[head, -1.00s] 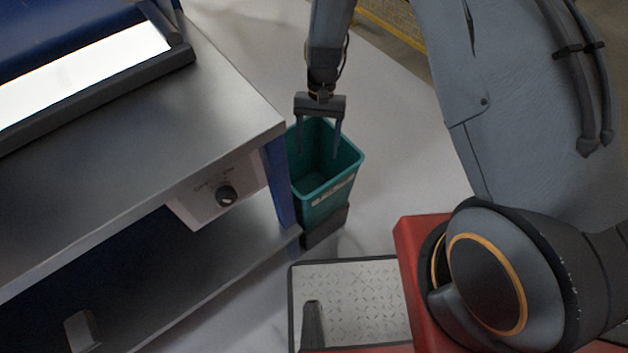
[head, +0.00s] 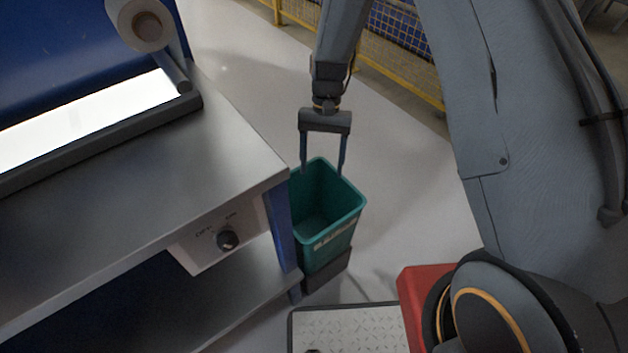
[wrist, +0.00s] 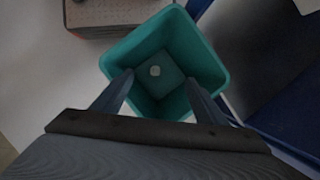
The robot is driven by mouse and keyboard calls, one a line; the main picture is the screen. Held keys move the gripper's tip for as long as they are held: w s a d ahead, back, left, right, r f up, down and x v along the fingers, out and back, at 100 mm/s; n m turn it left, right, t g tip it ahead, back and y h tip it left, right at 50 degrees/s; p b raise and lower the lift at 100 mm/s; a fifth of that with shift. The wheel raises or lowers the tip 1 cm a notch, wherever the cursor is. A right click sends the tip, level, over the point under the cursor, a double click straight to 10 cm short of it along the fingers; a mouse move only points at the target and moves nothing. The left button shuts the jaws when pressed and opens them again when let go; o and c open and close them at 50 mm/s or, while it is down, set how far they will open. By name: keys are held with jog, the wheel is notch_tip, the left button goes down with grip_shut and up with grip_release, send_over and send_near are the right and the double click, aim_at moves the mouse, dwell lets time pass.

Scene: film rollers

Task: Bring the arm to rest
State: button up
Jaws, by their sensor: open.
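My gripper (head: 323,168) is open, its two fingers apart with nothing between them. In the head view it points down over the far rim of a teal bin (head: 350,205). In the wrist view the gripper (wrist: 158,85) shows over the mouth of the bin (wrist: 205,48). A small pale round thing (wrist: 154,71) lies on the bin's floor; the head view does not show it. The arm reaches out from the right with its forearm hanging down to the gripper.
A metal workbench (head: 200,150) with a blue leg and a knob panel (head: 215,240) stands just left of the bin. A roll (head: 143,25) and a bright lit panel (head: 85,120) are on it. A yellow-edged mesh fence (head: 400,65) stands behind. Grey floor is clear between.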

jog(key=s+d+r+t+p, duration=0.1)
jog(key=s+d+r+p, duration=0.2)
jog(key=s+r, duration=0.3)
jog(key=s+d+r+n+t+p, duration=0.1)
jog(key=s+d+r, duration=0.5)
jog(key=r, duration=0.6)
jog(key=s+d+r+n+t+p, duration=0.1)
jog(key=s+d+r+p, duration=0.3)
jog(key=r, duration=0.5)
jog(key=shift+s+d+r+t+h+p, duration=0.4)
jog(key=shift+s+d+t, duration=0.35)
jog(key=shift+s, duration=0.35)
